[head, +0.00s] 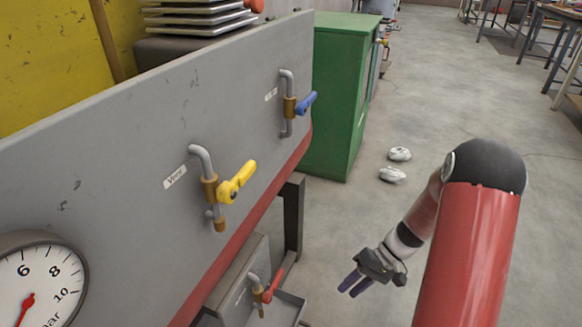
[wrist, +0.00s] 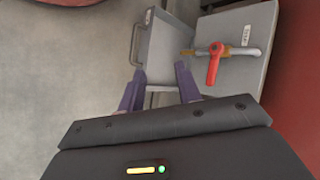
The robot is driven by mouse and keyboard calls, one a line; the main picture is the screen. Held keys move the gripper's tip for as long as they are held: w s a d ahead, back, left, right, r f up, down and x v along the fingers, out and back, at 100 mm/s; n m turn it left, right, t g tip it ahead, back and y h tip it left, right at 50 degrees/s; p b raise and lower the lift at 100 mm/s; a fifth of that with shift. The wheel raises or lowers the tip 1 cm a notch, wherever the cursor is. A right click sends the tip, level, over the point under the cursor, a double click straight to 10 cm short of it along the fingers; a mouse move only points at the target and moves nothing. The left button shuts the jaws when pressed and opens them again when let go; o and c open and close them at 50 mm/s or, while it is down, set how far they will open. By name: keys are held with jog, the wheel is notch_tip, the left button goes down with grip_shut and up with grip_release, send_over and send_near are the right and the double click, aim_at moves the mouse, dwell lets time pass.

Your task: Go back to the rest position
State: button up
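My gripper (head: 353,284) hangs low at the end of my red arm in the head view, over the floor to the right of the grey machine panel (head: 100,165). Its two purple fingers (wrist: 158,90) are apart in the wrist view with nothing between them, so it is open and empty. A red-handled valve (head: 267,287) sits low on a grey box in the head view. The same red valve (wrist: 216,58) shows in the wrist view beyond the fingers and to their right, apart from them.
A yellow-handled valve (head: 235,184) and a blue-handled valve (head: 301,104) stick out from the panel. A dial gauge (head: 36,280) is at lower left. A green cabinet (head: 340,100) stands behind. Two pale lumps (head: 395,164) lie on the otherwise clear floor (head: 450,100).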

jog(key=s+r+m+t+h, duration=0.1)
jog(key=s+r+t+h, duration=0.3)
jog(key=r, duration=1)
jog(key=s+r+m+t+h+p, duration=0.1)
jog(key=s+r+t+h, duration=0.3)
jog(key=s+r, duration=0.6)
notch_tip(320, 180, up, 5)
jog(key=shift+a+t, duration=0.25)
jog(key=shift+t, duration=0.35)
